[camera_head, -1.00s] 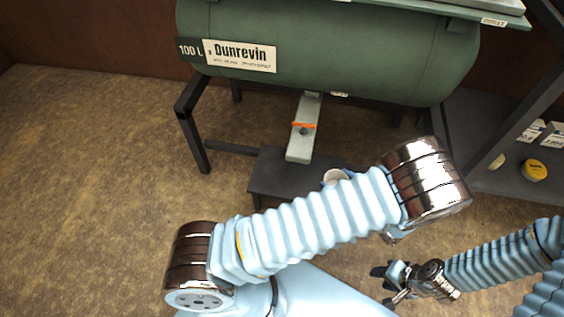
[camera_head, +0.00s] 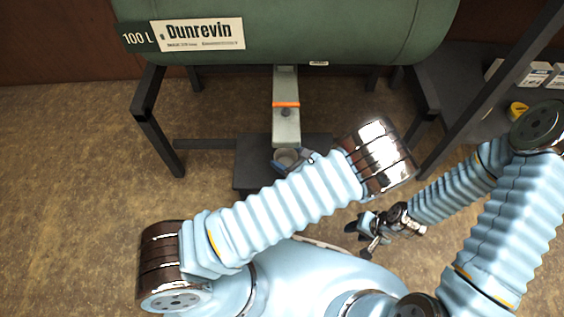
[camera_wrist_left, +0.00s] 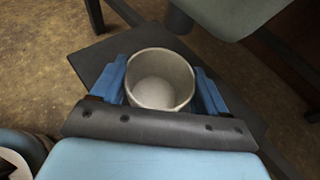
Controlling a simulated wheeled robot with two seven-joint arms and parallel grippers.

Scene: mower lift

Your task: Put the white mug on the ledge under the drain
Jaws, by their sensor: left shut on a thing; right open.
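The white mug (camera_head: 285,157) is between the blue fingers of my left gripper (camera_wrist_left: 161,82), which is shut on it. In the left wrist view the mug (camera_wrist_left: 160,68) is upright and looks empty. The dark ledge (camera_head: 251,172) lies below the mug, and its slab also shows in the left wrist view (camera_wrist_left: 95,52). I cannot tell whether the mug touches it. The drain, a grey stub (camera_wrist_left: 180,20), sits just beyond the mug's far rim, under a grey-green bar (camera_head: 286,125) with an orange band. My right gripper (camera_head: 363,236) is open and empty, low at the right.
The green tank (camera_head: 300,35) stands on a dark frame (camera_head: 155,130) over the ledge. At the right, a dark shelf (camera_head: 460,115) holds a yellow tub (camera_head: 517,110) and white boxes (camera_head: 535,75). The brown floor on the left is clear.

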